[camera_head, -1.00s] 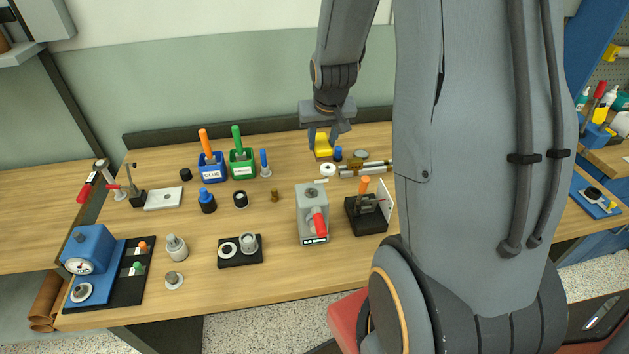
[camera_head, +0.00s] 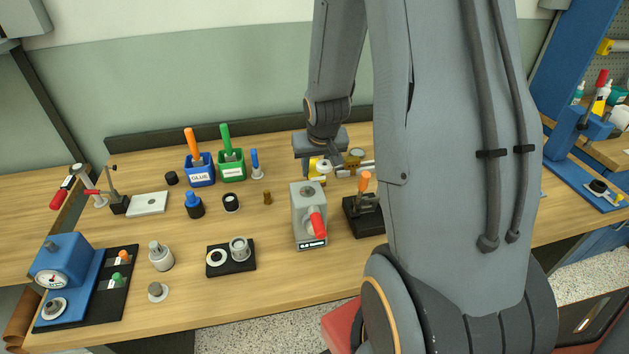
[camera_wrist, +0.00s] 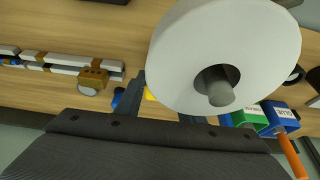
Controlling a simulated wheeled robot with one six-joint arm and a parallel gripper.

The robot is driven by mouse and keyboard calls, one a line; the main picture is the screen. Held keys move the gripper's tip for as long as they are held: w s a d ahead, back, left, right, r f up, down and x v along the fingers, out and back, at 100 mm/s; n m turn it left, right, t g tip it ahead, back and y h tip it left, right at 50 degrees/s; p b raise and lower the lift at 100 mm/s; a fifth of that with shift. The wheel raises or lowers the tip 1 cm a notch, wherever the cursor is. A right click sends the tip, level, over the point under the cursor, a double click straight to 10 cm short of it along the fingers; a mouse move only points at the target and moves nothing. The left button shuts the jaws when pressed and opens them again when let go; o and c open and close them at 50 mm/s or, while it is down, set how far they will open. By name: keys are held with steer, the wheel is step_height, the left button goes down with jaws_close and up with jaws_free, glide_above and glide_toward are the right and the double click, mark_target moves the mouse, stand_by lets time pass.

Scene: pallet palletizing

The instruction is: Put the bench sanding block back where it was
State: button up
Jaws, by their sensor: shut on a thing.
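The sanding block appears to be the yellow piece (camera_head: 315,165) under my gripper (camera_head: 319,157) near the back of the bench in the head view. My gripper is shut on it, low over the bench top. In the wrist view only a sliver of yellow (camera_wrist: 151,95) shows by the fingers. A large white disc with a grey peg in its hole (camera_wrist: 225,50) hides most of the fingers and block there. I cannot tell whether the block touches the bench.
Just left of the block stand a green bin (camera_head: 232,171) and a blue bin (camera_head: 200,176). Metal bars with a brass-coloured block (camera_wrist: 93,76) lie on the other side. A grey fixture with a red handle (camera_head: 308,215) stands nearer. The back of the bench has a dark raised edge (camera_head: 150,142).

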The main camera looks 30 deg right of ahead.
mark_target(316, 172)
steer(key=shift+f+b, duration=0.55)
steer(key=shift+f, duration=1.15)
steer(key=shift+f, duration=0.2)
steer(key=o, duration=1.1)
steer(key=shift+r, duration=0.1)
